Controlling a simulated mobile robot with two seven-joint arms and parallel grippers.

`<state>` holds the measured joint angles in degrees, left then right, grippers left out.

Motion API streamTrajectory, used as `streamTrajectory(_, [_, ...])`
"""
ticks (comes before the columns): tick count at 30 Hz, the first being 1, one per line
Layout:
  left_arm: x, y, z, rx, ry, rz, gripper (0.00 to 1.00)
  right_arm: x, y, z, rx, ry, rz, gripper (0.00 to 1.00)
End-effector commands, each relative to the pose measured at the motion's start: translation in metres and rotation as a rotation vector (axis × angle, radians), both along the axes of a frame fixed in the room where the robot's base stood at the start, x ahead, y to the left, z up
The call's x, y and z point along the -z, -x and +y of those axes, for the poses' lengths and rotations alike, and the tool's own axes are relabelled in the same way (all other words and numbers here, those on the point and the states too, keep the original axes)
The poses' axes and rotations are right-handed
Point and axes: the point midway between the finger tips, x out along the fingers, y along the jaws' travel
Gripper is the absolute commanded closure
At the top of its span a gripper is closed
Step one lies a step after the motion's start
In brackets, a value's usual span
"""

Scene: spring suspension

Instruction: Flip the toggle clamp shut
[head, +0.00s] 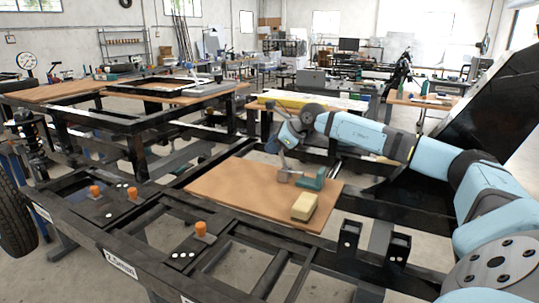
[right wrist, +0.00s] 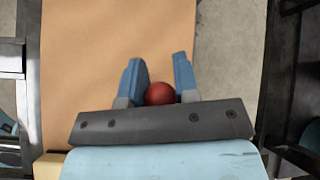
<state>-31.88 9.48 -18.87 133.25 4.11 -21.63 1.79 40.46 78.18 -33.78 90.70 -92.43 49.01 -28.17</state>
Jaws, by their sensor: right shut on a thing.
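The toggle clamp (head: 290,176) stands on a brown wooden board (head: 225,190), with a grey metal part and its lever rising steeply toward my right gripper (head: 283,141). In the right wrist view a red ball knob (right wrist: 160,93) sits between the blue fingers of my right gripper (right wrist: 158,66). The fingers are shut on the knob, which lies deep between them near the palm. The rest of the clamp is hidden in that view. My left gripper is not in view.
A teal part (head: 314,181) stands right beside the clamp, and a pale yellow block (head: 304,207) lies in front of it. The board rests on a black metal frame (head: 170,220) with several orange knobs. The board's left part is clear.

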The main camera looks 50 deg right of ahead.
Motion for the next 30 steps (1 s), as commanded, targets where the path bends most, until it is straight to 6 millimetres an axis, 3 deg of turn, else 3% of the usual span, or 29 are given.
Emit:
streamTrajectory(22, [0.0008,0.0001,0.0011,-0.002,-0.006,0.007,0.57,-0.0044,0.0084,-0.0031,0.001,0.003,0.007,1.0])
streamTrajectory(23, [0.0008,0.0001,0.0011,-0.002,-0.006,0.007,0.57,-0.0044,0.0084,-0.0031,0.001,0.003,0.007,0.65])
streamTrajectory(25, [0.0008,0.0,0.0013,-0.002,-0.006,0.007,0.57,-0.0043,0.0082,-0.0031,0.001,0.003,0.007,0.49])
streamTrajectory(30, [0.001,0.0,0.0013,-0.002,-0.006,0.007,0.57,-0.0041,0.0078,-0.0026,0.001,0.002,0.005,0.46])
